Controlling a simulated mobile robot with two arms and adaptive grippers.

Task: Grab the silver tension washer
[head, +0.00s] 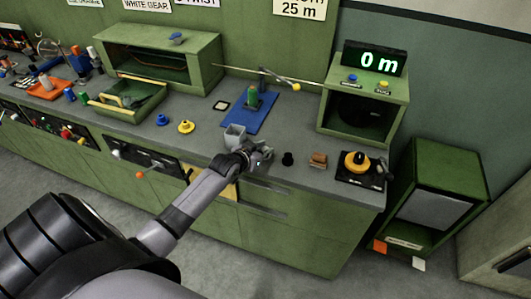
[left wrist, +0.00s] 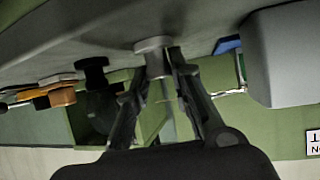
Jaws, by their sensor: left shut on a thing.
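My left gripper (head: 262,156) reaches over the front part of the grey counter, and its fingers are at the counter top. In the left wrist view, the fingers (left wrist: 160,68) are closed on a small silver tension washer (left wrist: 152,45), a light grey piece with a wide flange and a narrower stem. The flange is against or very near the counter surface; I cannot tell if there is a gap. In the head view the gripper mostly hides the washer. My right gripper is not in view.
A black knob-like piece (head: 288,159) and a brown block (head: 318,160) lie to the right. Behind are a blue mat (head: 238,122) with a green spool (head: 253,97) and a green housing (head: 330,112).

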